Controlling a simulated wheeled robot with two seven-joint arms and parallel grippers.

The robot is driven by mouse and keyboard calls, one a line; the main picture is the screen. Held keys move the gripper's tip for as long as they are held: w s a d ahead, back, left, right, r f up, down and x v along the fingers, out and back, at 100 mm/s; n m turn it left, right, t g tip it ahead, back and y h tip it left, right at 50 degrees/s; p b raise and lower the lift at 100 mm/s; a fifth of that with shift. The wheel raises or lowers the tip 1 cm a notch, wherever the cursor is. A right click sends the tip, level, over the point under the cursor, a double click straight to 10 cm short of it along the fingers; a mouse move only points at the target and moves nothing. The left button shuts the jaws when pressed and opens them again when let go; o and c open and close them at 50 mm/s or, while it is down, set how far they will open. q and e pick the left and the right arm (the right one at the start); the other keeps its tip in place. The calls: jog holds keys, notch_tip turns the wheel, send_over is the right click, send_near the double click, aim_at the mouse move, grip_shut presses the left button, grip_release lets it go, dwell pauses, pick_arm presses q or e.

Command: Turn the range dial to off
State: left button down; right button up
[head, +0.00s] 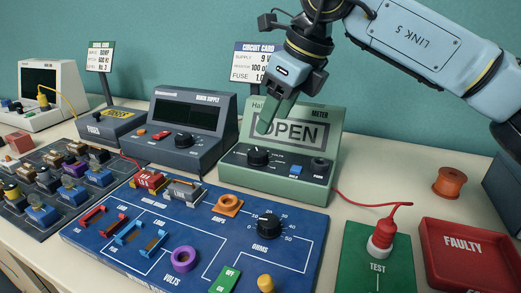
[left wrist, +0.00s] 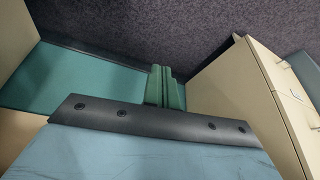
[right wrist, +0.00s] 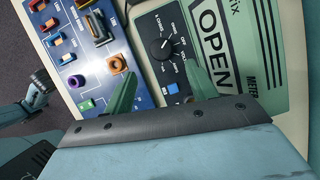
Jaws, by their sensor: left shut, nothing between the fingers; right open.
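The range dial (head: 258,157) is a black knob with a white mark on the sloped front panel of the green meter (head: 320,125), whose screen reads OPEN. In the right wrist view the dial (right wrist: 161,49) shows whole, ringed by small white labels; I cannot tell which one its mark points at. My right gripper (head: 272,118) hangs in front of the screen, above the dial and apart from it. Its green fingers (right wrist: 160,82) are open with nothing between them. My left gripper (left wrist: 164,87) is shut and empty, pointing at dark carpet, away from the meter; it is out of the head view.
A blue circuit board (head: 140,262) with parts and another black OHMS knob (head: 269,226) lies in front of the meter. A grey bench supply (head: 185,130) stands left. A green TEST pad (head: 375,270) with a red probe and a red FAULTY tray (head: 465,280) are right.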

aim_at(258, 152)
jog(key=b+x, duration=0.2)
jog(key=x, duration=0.5)
jog(key=shift+w+a+f, duration=0.1)
jog(key=shift+w+f, duration=0.05)
jog(key=shift+f, duration=0.2)
jog(key=shift+w+a+f, duration=0.1)
jog(key=shift+f, duration=0.2)
pick_arm(q)
jog(key=w+d+r+t+h, duration=0.2)
jog(key=w+d+r+t, duration=0.2)
jog(key=w, duration=0.5)
jog(key=r+t, duration=0.1)
jog(key=t, duration=0.1)
jog(key=shift+w+r+m+t, duration=0.15)
jog(key=shift+r+m+t, duration=0.15)
jog(key=shift+t, duration=0.1)
pick_arm(e)
jog(key=shift+c, duration=0.5)
jog(key=c, duration=0.9)
